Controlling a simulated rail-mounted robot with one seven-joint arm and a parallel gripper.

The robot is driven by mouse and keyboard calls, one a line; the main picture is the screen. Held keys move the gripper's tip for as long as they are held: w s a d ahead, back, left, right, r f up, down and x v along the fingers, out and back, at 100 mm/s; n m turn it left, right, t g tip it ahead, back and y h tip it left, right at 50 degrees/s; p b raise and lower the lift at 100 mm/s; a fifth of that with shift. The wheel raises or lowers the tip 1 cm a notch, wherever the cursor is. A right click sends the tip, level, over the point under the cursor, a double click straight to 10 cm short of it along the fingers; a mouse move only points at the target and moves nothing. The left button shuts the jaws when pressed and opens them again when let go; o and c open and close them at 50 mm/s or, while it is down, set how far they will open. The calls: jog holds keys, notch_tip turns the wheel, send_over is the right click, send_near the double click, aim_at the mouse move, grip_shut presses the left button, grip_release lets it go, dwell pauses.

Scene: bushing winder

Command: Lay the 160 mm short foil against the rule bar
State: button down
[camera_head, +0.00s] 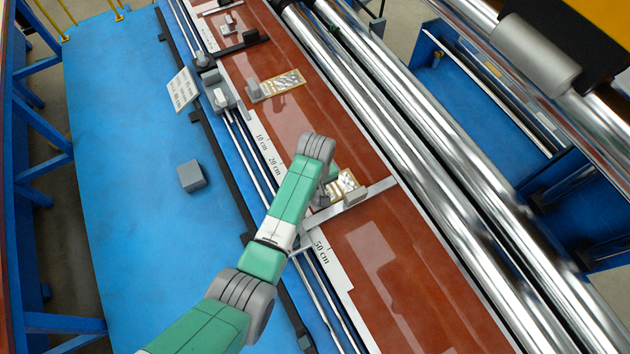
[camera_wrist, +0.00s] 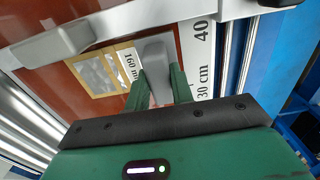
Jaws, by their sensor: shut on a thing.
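The short foil (camera_head: 348,184) is a silvery patterned sheet with a tan border on the red-brown table. In the wrist view the foil (camera_wrist: 100,76) bears a "160 mm" label beside a grey grip block (camera_wrist: 155,52). My gripper (camera_wrist: 158,80) is shut on this grip block, one green finger on each side. The grey rule bar (camera_head: 362,200) crosses the table near the 40 cm mark; it also shows in the wrist view (camera_wrist: 120,24). The foil's edge lies along the bar, very close; I cannot tell whether they touch. My arm partly hides the foil in the head view.
A white scale strip (camera_head: 322,252) runs along the table edge. Another foil (camera_head: 283,82) with a grey block lies farther up the table. Steel rollers (camera_head: 400,130) flank the right side. A grey box (camera_head: 191,176) and a white plate (camera_head: 182,89) are on the blue deck.

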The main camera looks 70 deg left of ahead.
jog(key=shift+d, duration=0.35)
jog(key=c, duration=1.1)
grip_release()
notch_tip(320, 180, up, 8)
jog(key=shift+f+p, duration=0.1)
jog(key=shift+p, duration=0.3)
